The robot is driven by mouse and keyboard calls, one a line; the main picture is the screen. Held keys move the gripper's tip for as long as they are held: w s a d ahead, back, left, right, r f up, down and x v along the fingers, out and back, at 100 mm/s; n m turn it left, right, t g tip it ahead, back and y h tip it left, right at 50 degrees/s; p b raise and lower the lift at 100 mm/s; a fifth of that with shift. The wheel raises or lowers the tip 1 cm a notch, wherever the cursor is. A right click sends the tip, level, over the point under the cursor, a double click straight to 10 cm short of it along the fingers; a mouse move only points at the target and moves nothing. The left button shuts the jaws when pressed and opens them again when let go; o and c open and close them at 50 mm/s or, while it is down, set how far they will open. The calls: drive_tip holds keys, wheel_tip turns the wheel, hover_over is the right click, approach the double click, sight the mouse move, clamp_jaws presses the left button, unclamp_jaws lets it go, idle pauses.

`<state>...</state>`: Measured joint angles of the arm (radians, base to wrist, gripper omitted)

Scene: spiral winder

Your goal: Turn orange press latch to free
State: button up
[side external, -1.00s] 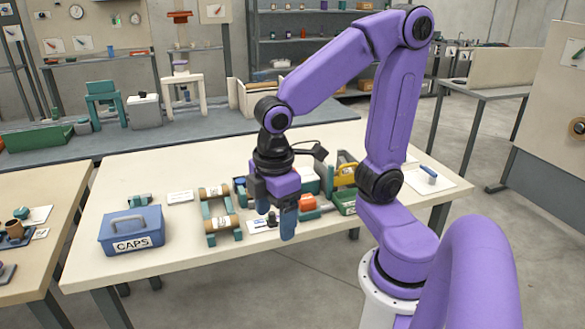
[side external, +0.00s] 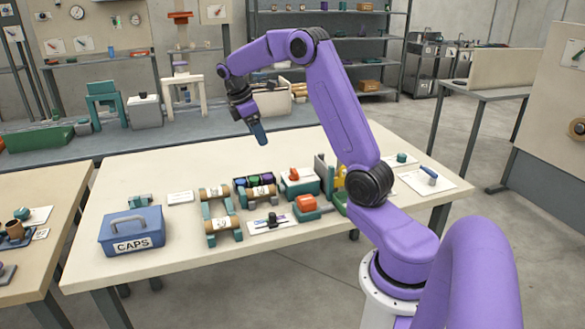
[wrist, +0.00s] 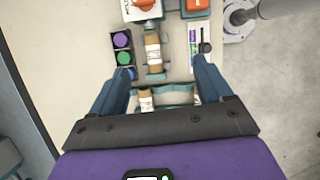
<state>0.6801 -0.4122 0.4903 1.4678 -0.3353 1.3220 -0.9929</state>
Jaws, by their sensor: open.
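Two orange parts are in view, and I cannot tell which one is the press latch. One orange block (side external: 306,203) sits on a low teal base at the right front of the work row. The other orange part (side external: 294,174) is on top of a teal and white box behind it. In the wrist view, orange parts (wrist: 145,6) and (wrist: 197,4) show at the top edge, partly cut off. My gripper (side external: 258,132) is raised above the back of the table, away from both. In the wrist view my gripper (wrist: 163,85) is open, with nothing between its fingers.
Brown rolls (side external: 222,224) rest on teal stands beside a tray of coloured caps (side external: 240,183). A card with a dark tool (side external: 271,221) lies in front. The blue CAPS box (side external: 132,231) stands at the left. The table's back left is clear.

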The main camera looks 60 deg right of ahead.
approach(294, 170)
drive_tip(key=shift+m+g, duration=0.3)
drive_tip(key=shift+g, duration=0.1)
drive_tip(key=x, duration=0.8)
drive_tip(key=shift+w+d+f, duration=0.1)
drive_tip(key=shift+w+f, duration=0.15)
drive_tip(key=shift+f, duration=0.1)
drive_tip(key=shift+c, duration=0.4)
drive_tip(key=c, duration=1)
